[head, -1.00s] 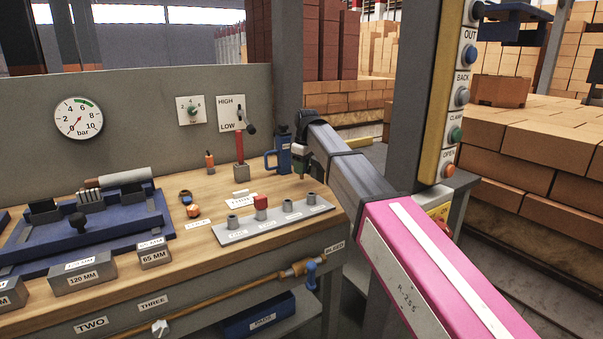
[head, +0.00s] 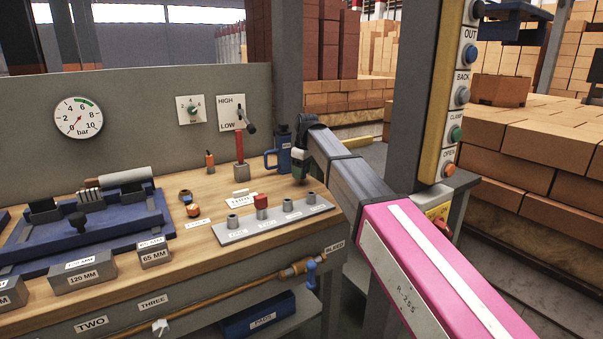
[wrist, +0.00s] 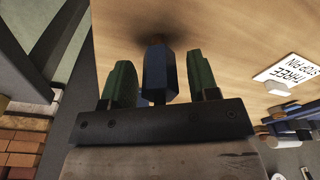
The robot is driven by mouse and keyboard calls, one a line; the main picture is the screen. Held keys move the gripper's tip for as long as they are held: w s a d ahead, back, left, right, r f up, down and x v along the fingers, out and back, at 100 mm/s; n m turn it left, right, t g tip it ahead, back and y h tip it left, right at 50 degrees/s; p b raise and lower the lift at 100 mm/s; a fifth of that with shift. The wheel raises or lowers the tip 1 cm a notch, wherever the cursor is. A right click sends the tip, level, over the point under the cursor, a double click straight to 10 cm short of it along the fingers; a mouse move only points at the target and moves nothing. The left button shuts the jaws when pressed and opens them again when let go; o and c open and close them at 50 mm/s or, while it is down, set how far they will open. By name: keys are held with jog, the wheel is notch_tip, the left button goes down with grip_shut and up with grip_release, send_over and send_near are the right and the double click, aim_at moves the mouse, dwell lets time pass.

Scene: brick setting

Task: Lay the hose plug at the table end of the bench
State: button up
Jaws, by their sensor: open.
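My gripper (wrist: 160,85) points down over the right end of the wooden bench (head: 225,180), its two green fingers apart. In the wrist view a blue piece (wrist: 157,72) with a brownish end stands out between the fingers, with a gap on each side. It looks like the hose plug, but I cannot be sure. Whether it touches the bench top is unclear. In the head view my gripper (head: 299,165) is small and partly covered by my arm, and no plug can be made out there.
A blue can-like object (head: 284,155) with a handle stands close left of my gripper. A grey strip with several sockets (head: 275,219) lies in front. A red lever (head: 240,150) stands further left. A grey post (head: 408,110) with buttons rises right of the bench.

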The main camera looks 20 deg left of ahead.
jog(key=r, duration=0.3)
jog(key=d+r, duration=0.1)
jog(key=r, duration=0.7)
jog(key=shift+d, duration=0.15)
jog(key=shift+s+r, duration=0.1)
jog(key=shift+r, duration=0.25)
jog(key=shift+s, duration=0.1)
